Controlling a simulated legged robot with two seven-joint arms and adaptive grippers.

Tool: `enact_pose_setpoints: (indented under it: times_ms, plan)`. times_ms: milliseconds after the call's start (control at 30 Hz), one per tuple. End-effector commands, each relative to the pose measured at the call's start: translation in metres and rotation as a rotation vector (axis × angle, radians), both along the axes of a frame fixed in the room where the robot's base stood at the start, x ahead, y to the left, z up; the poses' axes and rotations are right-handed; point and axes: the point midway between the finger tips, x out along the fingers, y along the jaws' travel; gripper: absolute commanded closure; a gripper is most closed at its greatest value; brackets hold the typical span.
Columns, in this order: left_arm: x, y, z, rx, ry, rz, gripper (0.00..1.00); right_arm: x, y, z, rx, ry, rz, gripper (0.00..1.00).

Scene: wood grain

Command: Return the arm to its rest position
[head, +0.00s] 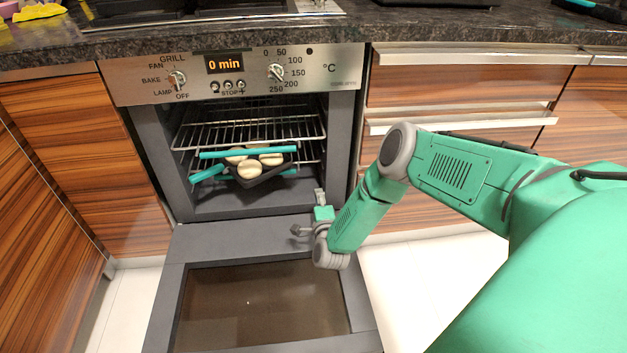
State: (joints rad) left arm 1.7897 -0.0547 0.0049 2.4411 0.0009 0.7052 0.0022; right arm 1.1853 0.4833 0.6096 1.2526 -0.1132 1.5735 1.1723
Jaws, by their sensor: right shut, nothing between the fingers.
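My right arm reaches in from the right in the head view, in green and grey. Its gripper (311,213) is shut and empty, just above the inner edge of the lowered oven door (230,238), in front of the oven opening. I cannot tell whether it touches the door. My left gripper is not in view. Inside the oven, a dark tray (262,178) with teal handles holds several pale round pieces (250,170). The tray sits on a wire rack, apart from the gripper.
The oven control panel (235,76) reads 0 min. Wood-grain drawers (460,85) with metal handles stand close behind my right arm. A wooden cabinet (90,165) flanks the left side. A dark counter (400,25) runs above. Pale floor (430,280) is clear right of the door.

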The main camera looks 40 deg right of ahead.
Motion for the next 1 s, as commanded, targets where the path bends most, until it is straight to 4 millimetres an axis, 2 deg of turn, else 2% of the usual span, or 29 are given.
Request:
enact_pose_setpoints:
  times_ms: [267, 367, 467, 567, 600, 667, 700, 767, 800, 867, 900, 1000]
  plan:
    - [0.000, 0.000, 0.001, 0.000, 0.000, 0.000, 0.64, -0.004, 0.003, 0.000, -0.001, 0.000, 0.001, 1.00]
    - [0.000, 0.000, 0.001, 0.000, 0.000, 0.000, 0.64, -0.003, 0.015, -0.003, -0.001, 0.031, 0.027, 1.00]
    - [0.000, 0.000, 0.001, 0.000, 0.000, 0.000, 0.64, -0.004, 0.054, -0.011, -0.015, 0.136, 0.118, 1.00]
    - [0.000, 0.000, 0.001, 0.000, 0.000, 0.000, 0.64, -0.018, 0.117, -0.024, -0.072, 0.322, 0.289, 1.00]
    - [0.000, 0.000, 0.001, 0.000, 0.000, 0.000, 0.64, -0.030, 0.144, -0.030, -0.111, 0.413, 0.378, 1.00]
    - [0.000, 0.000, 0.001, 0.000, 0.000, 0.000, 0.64, -0.056, 0.182, -0.037, -0.188, 0.554, 0.524, 1.00]
    - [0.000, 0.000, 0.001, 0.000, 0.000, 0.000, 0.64, -0.078, 0.203, -0.041, -0.249, 0.651, 0.627, 1.00]
    - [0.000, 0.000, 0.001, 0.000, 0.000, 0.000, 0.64, -0.117, 0.227, -0.044, -0.359, 0.795, 0.788, 1.00]
    - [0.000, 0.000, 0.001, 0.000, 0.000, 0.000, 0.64, -0.146, 0.235, -0.044, -0.436, 0.890, 0.892, 1.00]
    - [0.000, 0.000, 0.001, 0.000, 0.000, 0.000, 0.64, -0.189, 0.239, -0.042, -0.550, 1.018, 1.037, 1.00]
    - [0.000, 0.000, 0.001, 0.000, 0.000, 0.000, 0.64, -0.215, 0.237, -0.038, -0.620, 1.094, 1.121, 1.00]
    - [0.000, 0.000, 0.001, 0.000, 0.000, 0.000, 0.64, -0.272, 0.222, -0.026, -0.761, 1.254, 1.295, 1.00]
